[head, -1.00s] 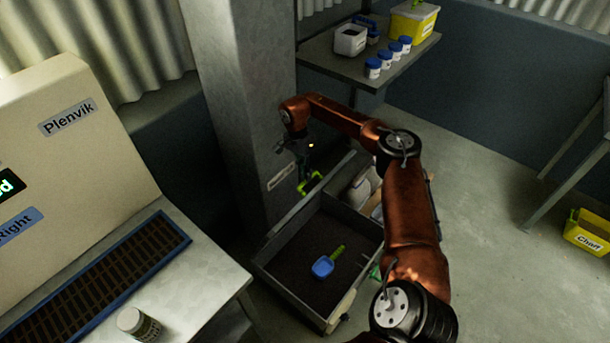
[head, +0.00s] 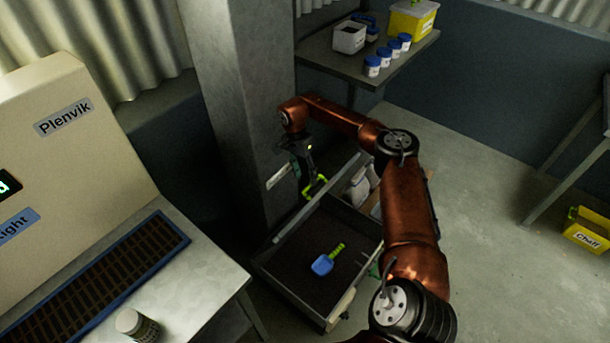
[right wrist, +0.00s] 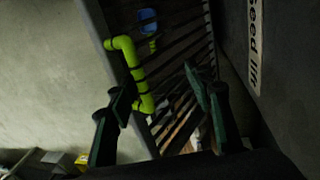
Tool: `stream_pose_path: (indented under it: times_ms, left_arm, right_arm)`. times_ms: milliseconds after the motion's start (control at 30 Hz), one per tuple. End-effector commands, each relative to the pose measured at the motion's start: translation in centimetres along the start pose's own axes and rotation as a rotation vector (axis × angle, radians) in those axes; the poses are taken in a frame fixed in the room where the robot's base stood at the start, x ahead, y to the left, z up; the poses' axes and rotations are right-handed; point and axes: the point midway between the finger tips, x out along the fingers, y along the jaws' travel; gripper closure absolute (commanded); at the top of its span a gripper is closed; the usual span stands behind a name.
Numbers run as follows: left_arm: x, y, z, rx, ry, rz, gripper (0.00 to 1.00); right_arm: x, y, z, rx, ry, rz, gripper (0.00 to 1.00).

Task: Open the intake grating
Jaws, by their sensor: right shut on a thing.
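The intake grating (head: 318,200) shows in the head view as a grey bar seen nearly edge-on, raised at the left side of the intake box (head: 291,299). In the right wrist view its dark slats (right wrist: 185,45) fill the middle, with a bright green bent handle (right wrist: 125,48) on its edge. The green handle (head: 314,188) also shows in the head view below my right gripper (head: 308,175). My left gripper is out of view.
A blue scoop (head: 323,265) lies on dark material in the box. The grey column (head: 240,100) stands close to the gripper. A shelf (head: 395,66) with jars is behind. The Plenvik machine (head: 60,130) is at left. Floor at right is mostly clear.

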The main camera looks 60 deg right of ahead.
Motion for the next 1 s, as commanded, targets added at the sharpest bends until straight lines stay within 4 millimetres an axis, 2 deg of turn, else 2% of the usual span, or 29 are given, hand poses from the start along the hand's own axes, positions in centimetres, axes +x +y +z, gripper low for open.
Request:
stream_pose_path:
  times_ms: [33,167,267,500,700,833,1000]
  left_arm:
    - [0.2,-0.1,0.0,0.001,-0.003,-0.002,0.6]
    - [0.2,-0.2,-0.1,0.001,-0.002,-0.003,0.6]
    - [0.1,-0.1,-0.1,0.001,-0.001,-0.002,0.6]
    - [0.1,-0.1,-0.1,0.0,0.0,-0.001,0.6]
    - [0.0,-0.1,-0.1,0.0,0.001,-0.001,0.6]
    - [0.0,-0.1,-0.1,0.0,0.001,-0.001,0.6]
    - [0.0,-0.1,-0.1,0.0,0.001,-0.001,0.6]
  right_arm:
    - [0.9,-0.4,0.3,-0.005,0.002,-0.002,0.71]
    - [0.1,-0.4,0.3,-0.005,0.002,-0.004,0.71]
    - [-1.4,-0.4,0.3,-0.005,0.001,-0.006,0.71]
    - [-7.0,0.0,0.1,0.001,0.002,-0.009,0.71]
    - [-10.5,0.3,0.1,0.001,0.002,-0.006,0.71]
    - [-11.8,0.3,0.2,0.001,0.002,-0.005,0.71]
    - [-12.3,0.4,0.2,0.001,0.003,-0.004,0.71]
